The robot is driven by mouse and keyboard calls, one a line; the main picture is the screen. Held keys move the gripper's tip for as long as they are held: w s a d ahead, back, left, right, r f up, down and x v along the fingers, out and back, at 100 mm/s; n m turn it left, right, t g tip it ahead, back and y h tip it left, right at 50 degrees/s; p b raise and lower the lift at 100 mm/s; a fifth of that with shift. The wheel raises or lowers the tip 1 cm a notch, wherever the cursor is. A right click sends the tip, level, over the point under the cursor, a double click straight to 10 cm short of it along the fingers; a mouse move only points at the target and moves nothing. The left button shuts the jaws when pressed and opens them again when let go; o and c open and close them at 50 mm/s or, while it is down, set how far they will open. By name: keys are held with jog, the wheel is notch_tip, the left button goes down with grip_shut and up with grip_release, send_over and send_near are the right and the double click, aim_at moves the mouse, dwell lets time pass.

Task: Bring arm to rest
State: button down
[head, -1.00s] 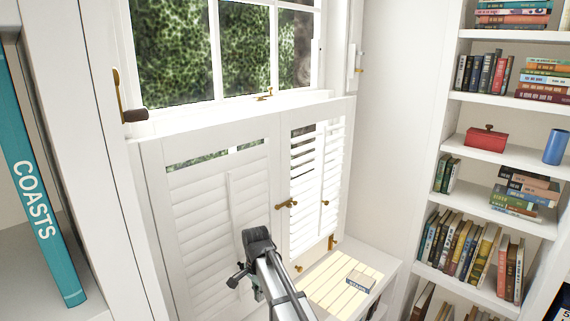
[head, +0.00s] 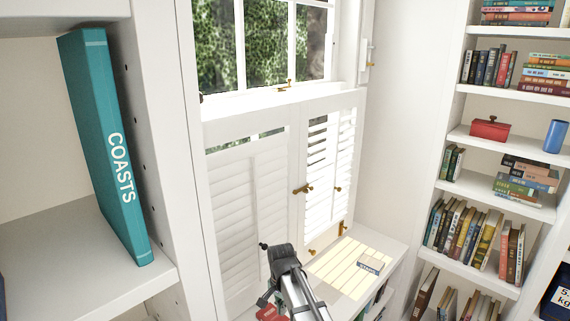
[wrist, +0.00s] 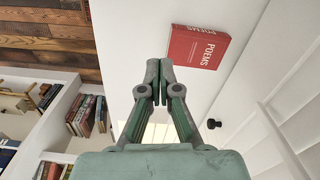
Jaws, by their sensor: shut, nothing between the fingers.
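My gripper (wrist: 159,82) shows in the wrist view with its two green and grey fingers together and nothing between them. Past the fingertips, a red book marked POEMS (wrist: 199,47) lies on a white surface, apart from the fingers. In the head view my arm (head: 290,280) reaches up from the bottom edge in front of the white shutters (head: 250,205). The gripper's fingers cannot be made out there. A small red patch beside the arm is too cut off to name.
A teal book marked COASTS (head: 107,150) stands on the near left shelf. A small book (head: 370,263) lies on the sunlit window seat (head: 335,277). A bookcase (head: 470,182) with books, a red box (head: 490,128) and a blue cup (head: 555,136) fills the right.

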jog(key=s+d+f+n, duration=0.3)
jog(key=s+d+f, duration=0.3)
jog(key=s+d, duration=0.3)
jog(key=s+d+f+n, duration=0.4)
jog(key=s+d+f, duration=0.3)
jog(key=s+d, duration=0.15)
jog(key=s+f+g+b, duration=0.6)
jog(key=s+f+b, duration=0.4)
jog(key=s+f, duration=1.8)
jog(key=shift+s+d+g, duration=0.25)
jog(key=shift+d+g, duration=0.1)
jog(key=shift+g, duration=0.05)
